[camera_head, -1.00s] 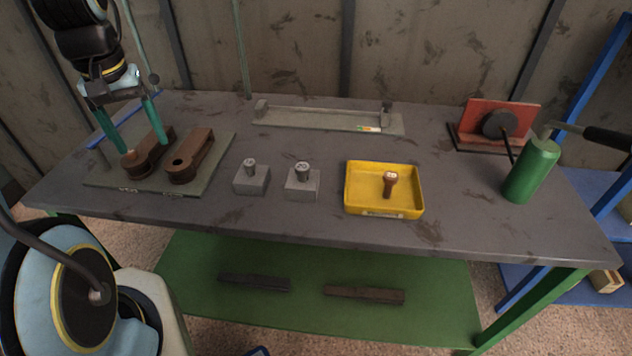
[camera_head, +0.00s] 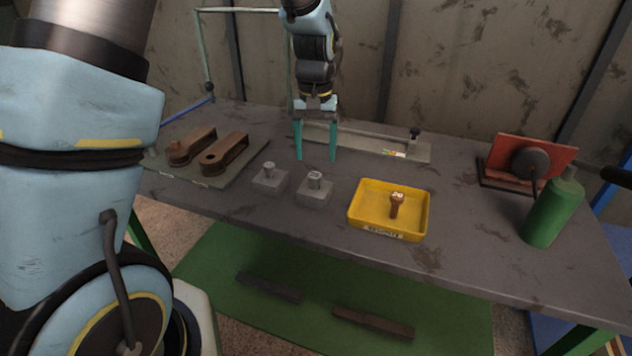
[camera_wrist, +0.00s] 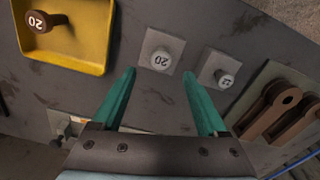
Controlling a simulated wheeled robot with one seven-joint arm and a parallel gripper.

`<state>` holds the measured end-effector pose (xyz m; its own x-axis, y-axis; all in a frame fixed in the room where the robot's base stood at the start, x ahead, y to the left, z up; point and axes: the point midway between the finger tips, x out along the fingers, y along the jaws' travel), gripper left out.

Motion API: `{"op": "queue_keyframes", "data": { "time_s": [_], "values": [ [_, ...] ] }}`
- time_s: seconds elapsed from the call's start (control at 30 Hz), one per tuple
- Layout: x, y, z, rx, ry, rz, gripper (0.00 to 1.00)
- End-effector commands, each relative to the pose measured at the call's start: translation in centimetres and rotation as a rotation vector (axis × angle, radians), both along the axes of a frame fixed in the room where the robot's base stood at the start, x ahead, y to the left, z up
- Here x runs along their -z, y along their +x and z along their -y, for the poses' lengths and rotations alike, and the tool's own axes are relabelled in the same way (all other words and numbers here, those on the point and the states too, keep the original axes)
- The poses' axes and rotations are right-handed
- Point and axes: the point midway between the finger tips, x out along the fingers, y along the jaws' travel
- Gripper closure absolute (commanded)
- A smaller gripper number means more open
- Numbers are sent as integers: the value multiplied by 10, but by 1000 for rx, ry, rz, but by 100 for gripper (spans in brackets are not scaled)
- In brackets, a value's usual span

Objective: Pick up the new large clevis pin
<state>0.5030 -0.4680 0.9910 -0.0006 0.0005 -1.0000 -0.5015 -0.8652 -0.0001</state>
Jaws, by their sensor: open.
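A grey large clevis pin marked 20 (camera_head: 315,178) stands upright in a grey block (camera_head: 314,194) near the middle of the bench. In the wrist view this pin (camera_wrist: 160,59) lies just beyond and between the fingertips. A smaller grey pin (camera_head: 269,168) stands in another block (camera_head: 268,183) to its left; it also shows in the wrist view (camera_wrist: 225,78). A rusty brown pin marked 20 (camera_head: 397,200) stands in the yellow tray (camera_head: 361,216). My gripper (camera_head: 316,159) is open and empty, its teal fingers pointing down above the bench behind the blocks.
Two brown clevis arms (camera_head: 224,152) sit on a plate at the left. A long grey fixture (camera_head: 360,141) lies behind the gripper. A red stand (camera_head: 500,165) and a green bottle (camera_head: 553,212) are at the right. The bench front is clear.

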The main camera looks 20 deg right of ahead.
Motion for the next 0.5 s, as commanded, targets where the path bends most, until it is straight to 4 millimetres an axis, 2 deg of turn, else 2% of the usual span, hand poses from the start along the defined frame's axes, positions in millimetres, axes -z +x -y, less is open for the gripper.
{"op": "queue_keyframes", "data": {
  "time_s": [0.17, 0.33, 0.5],
  "values": [
    [12, -2, -2, 0, 3, -3, 24],
    [38, -5, -4, 0, 3, -4, 24],
    [53, -4, -4, 0, 1, -1, 24]
  ]
}}
